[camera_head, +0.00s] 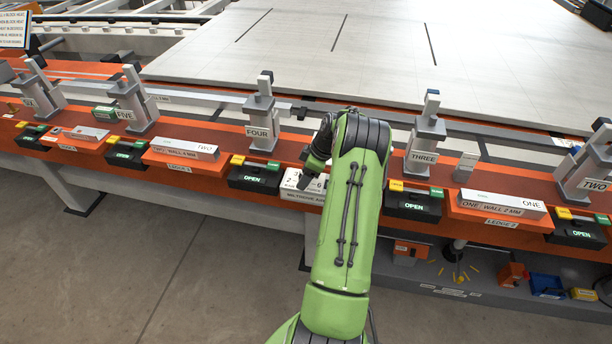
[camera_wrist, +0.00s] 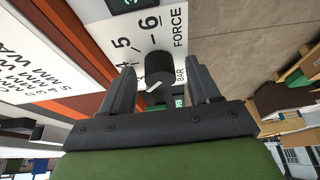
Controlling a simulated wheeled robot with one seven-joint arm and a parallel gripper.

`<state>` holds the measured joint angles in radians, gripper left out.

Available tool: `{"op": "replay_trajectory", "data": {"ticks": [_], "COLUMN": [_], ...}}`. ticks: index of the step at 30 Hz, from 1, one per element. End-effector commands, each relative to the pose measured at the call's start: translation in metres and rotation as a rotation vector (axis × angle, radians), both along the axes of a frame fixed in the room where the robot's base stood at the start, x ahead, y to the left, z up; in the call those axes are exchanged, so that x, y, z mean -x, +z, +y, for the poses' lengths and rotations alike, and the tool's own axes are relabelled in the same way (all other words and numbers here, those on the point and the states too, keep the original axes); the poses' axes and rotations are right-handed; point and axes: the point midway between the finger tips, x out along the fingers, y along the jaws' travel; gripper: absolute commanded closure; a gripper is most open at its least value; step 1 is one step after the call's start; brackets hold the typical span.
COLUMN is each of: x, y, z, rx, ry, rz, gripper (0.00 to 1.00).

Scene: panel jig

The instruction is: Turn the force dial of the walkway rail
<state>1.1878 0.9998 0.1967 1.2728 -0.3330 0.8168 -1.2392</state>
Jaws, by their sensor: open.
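The force dial (camera_wrist: 159,66) is a black round knob on a white plate (camera_wrist: 178,22) marked FORCE and BAR, with 4, 5 and 6 readable. A white pointer mark shows at the knob's lower edge in the wrist view. My gripper (camera_wrist: 161,74) is open, with one finger on each side of the knob; I cannot tell whether either finger touches it. In the head view the white dial plate (camera_head: 293,184) sits on the orange walkway rail (camera_head: 220,160), partly covered by my green arm. The knob itself is hard to make out there.
Grey clamp posts FOUR (camera_head: 260,120) and THREE (camera_head: 425,135) stand left and right of my arm. Black boxes marked OPEN (camera_head: 254,179) line the rail's front. A large pale panel (camera_head: 300,50) lies behind. A lower shelf with small bins (camera_head: 545,285) is at right.

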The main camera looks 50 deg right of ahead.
Motion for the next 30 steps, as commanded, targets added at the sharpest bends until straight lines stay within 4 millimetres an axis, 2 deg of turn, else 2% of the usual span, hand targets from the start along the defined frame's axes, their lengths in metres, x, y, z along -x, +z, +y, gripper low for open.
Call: {"op": "replay_trajectory", "data": {"ticks": [3,14,23,30], "x": [0.0000,0.0001,0.0001,0.0006], "y": [0.0007,0.0011,0.0013,0.0004], "z": [0.0000,-0.0001,0.0003,0.0012], "rx": [0.000,0.000,0.000,0.001], "ry": [0.000,0.000,-0.038,-0.178], "rz": [0.000,0.000,0.000,0.000], "gripper": [0.40,0.95,0.95,0.95]}}
